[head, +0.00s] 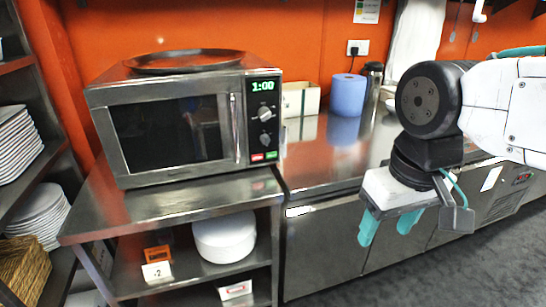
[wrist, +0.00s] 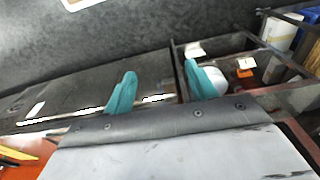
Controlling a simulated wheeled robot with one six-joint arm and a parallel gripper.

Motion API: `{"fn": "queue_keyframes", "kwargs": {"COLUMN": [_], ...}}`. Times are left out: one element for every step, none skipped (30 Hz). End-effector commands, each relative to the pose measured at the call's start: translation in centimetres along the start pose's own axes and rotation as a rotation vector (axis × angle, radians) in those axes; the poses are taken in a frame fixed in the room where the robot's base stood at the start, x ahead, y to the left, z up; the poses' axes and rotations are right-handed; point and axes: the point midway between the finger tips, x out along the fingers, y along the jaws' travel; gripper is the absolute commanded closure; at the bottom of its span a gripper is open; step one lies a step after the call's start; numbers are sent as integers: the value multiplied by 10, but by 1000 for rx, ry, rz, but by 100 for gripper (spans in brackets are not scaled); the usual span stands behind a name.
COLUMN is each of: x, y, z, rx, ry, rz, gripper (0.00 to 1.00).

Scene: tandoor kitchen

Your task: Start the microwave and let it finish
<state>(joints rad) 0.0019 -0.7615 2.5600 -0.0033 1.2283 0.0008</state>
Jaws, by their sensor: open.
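The microwave (head: 180,118) stands on a steel shelf unit in the head view, its door shut and its window dark. Its display (head: 263,86) reads 1:00 in green. Below it are two dark knobs (head: 265,113), and a red button (head: 257,157) and a green button (head: 271,155) sit side by side at the bottom of the panel. A vertical bar handle (head: 235,128) is left of the panel. My gripper (head: 388,229) with teal fingers is open and empty, right of and lower than the microwave, apart from it. Its fingers also show in the wrist view (wrist: 158,88).
A dark round tray (head: 184,61) lies on top of the microwave. A blue paper roll (head: 347,95), a flask (head: 373,82) and a pale box (head: 300,98) stand on the counter (head: 310,160) to the right. Stacked plates (head: 224,237) sit below. Grey floor is open in front.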

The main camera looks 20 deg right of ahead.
Motion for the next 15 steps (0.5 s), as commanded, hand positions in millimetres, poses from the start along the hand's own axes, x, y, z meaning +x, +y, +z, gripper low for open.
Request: {"fn": "queue_keyframes", "kwargs": {"x": [0, 0, 0, 0, 0, 0, 0, 0, 0, 0, 0, 0, 0, 0, 0], "y": [0, 0, 0, 0, 0, 0, 0, 0, 0, 0, 0, 0, 0, 0, 0], "z": [0, 0, 0, 0, 0, 0, 0, 0, 0, 0, 0, 0, 0, 0, 0], "rx": [0, 0, 0, 0, 0, 0, 0, 0, 0, 0, 0, 0, 0, 0, 0], "ry": [0, 0, 0, 0, 0, 0, 0, 0, 0, 0, 0, 0, 0, 0, 0], "rz": [0, 0, 0, 0, 0, 0, 0, 0, 0, 0, 0, 0, 0, 0, 0], "gripper": [43, 43, 52, 60, 68, 79, 88, 96, 100, 100, 100, 100, 100, 100, 100]}}
